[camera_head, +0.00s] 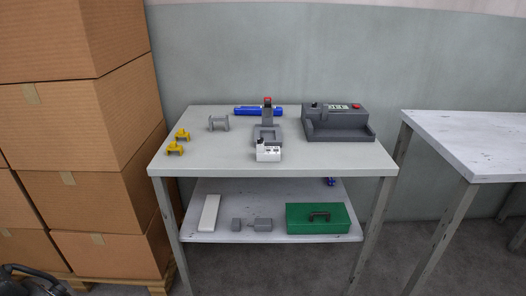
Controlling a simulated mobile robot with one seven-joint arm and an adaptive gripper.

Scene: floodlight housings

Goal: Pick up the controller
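No label marks the controller. A small white box (268,153) with dark details on its front stands at the front middle of the worktable; it may be the controller. A larger dark grey unit (338,134) with a red button, a small panel and an open tray-like front stands at the back right. I cannot tell for certain which one is the controller. A dark, partly cut-off shape at the bottom left corner looks like my gripper (32,282). It is far from the tabletop things, and its fingers are too unclear to read.
The worktable (215,163) also holds a grey fixture (267,133) touching or close behind the white box, a blue tool (258,110), a grey spool (218,123) and yellow clips (175,148). A green case (318,226) lies on the lower shelf. Cardboard boxes (80,125) stand left.

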